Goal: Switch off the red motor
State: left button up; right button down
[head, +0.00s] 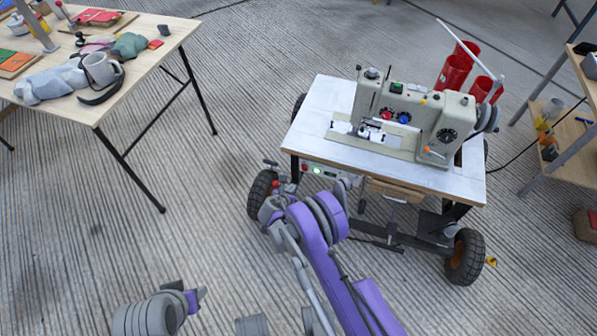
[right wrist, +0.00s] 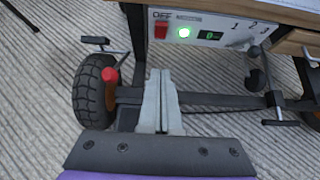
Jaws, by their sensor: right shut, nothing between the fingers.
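The sewing machine (head: 418,112) stands on a white-topped wheeled table (head: 318,115). Below the tabletop's front edge is a control panel (head: 325,173). I cannot make out a red motor. My right gripper (right wrist: 161,74) is shut and empty, below the red switch and apart from it in the picture. Part of my left arm (head: 155,312) shows at the lower left; its finger state is unclear.
A rubber wheel (right wrist: 92,84) and a red handle (right wrist: 111,76) are left of my right gripper. A wooden drawer (head: 393,190) is right of the panel. A cluttered workbench (head: 150,52) stands at left, shelves (head: 565,150) at right.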

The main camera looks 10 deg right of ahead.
dwell(0.3)
jog(key=b, duration=0.2)
send_near(304, 169)
jog(key=x, duration=0.5)
jog(key=shift+s+f, duration=0.2)
jog(key=shift+f, duration=0.1)
jog(key=shift+w+d+r, duration=0.15)
jog(key=shift+w+d, duration=0.1)
jog(key=shift+w, duration=0.15)
